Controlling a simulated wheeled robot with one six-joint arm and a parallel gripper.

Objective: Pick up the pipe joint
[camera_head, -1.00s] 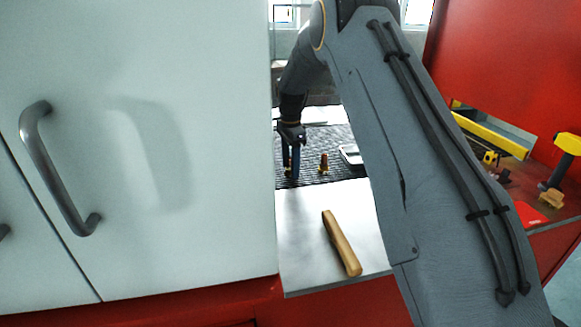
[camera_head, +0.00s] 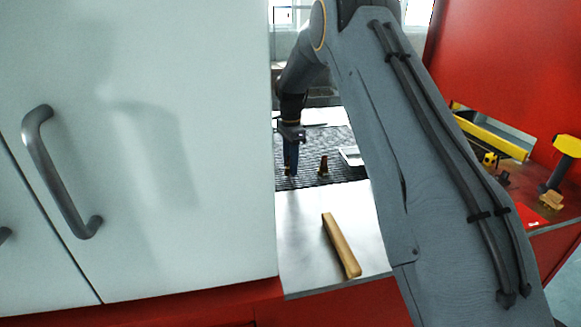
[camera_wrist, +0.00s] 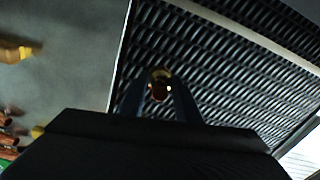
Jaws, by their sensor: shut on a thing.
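My gripper (camera_head: 290,172) points down at the mesh belt (camera_head: 310,146) in the head view. In the head view only a bit of the joint (camera_head: 286,170) shows at the fingertips. It is low at the belt; I cannot tell whether it still touches the mesh.
A wooden bar (camera_head: 341,245) lies on the pale plate in front of the belt. A white tray-like object (camera_head: 351,156) is on the belt at right. A white cabinet door (camera_head: 140,150) fills the left. A yellow-headed tool (camera_head: 566,146) stands far right.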

